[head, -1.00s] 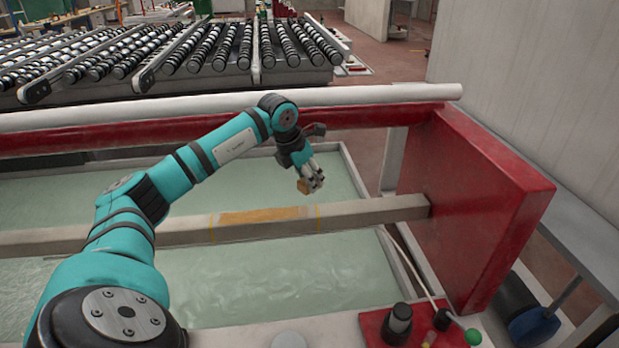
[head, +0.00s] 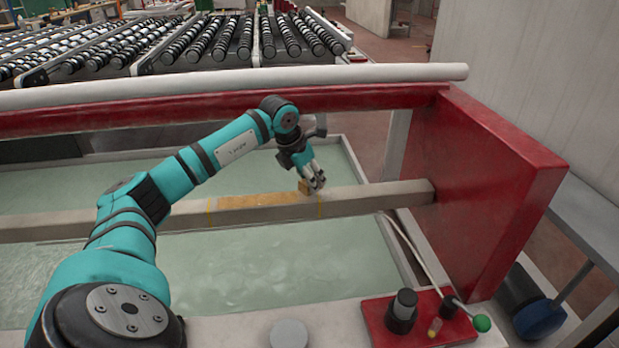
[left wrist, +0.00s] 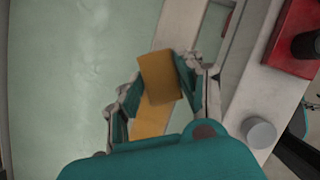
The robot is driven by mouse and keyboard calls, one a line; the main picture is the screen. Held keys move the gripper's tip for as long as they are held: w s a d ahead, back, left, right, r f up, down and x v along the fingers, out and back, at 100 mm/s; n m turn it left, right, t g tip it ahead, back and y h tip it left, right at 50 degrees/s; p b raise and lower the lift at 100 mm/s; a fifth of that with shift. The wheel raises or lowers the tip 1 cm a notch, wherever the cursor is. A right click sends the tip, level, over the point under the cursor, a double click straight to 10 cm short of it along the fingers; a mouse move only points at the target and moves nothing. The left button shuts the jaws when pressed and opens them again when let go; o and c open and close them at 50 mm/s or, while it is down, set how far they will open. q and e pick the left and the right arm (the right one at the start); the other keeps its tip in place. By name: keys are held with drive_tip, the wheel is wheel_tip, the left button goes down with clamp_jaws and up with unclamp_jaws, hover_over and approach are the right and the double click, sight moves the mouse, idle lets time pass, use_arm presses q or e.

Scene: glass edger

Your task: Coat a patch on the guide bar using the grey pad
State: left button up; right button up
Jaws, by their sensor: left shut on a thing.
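The guide bar (head: 375,198) is a pale beam running across the tank to the red end panel. A yellow-brown patch (head: 255,201) lies on its top between two thin yellow lines, and also shows in the left wrist view (left wrist: 150,122). My left gripper (head: 314,183) is shut on a small pad (head: 305,187), which looks ochre rather than grey. The pad is at the bar's top near the right yellow line; contact cannot be told for sure. The left wrist view shows the pad (left wrist: 160,77) between the fingers. My right gripper is out of view.
The red end panel (head: 485,190) stands right of the bar. Pale green water (head: 270,265) lies on both sides below it. A red control plate (head: 378,325) with knobs sits at the front right. A white rail (head: 380,80) crosses behind.

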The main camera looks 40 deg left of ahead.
use_arm(q)
drive_tip(key=shift+f+b, duration=0.35)
drive_tip(key=shift+f, duration=0.15)
drive_tip(key=shift+f+b, duration=0.3)
drive_tip(key=shift+f, duration=0.25)
